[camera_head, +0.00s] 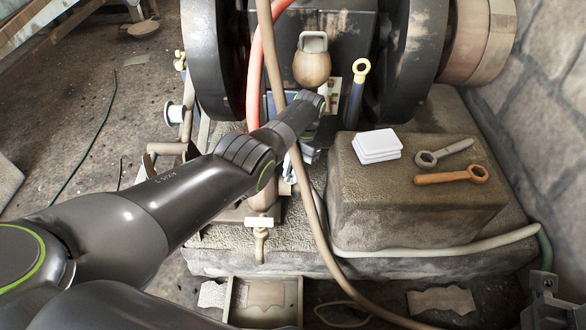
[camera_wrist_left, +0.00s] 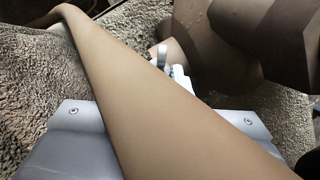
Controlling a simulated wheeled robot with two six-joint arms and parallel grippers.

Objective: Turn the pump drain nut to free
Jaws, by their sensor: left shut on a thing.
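My left arm reaches across the head view to the pipework in front of the engine, and its gripper (camera_head: 308,153) is mostly hidden behind my wrist and a brown hose (camera_head: 305,195). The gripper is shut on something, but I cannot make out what. In the left wrist view, the brown hose (camera_wrist_left: 150,100) crosses close in front of the grey gripper body (camera_wrist_left: 70,140) and hides the fingers. A small white and metal piece (camera_wrist_left: 178,78) shows just beyond the hose. I cannot identify the pump drain nut in either view.
A stone block (camera_head: 400,210) carries white pads (camera_head: 377,146), a grey ring spanner (camera_head: 445,152) and a rusty one (camera_head: 452,175). A blue spanner with a yellow ring (camera_head: 357,85) stands by the engine. A brass tap (camera_head: 260,240) and an open tray (camera_head: 230,300) lie below.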

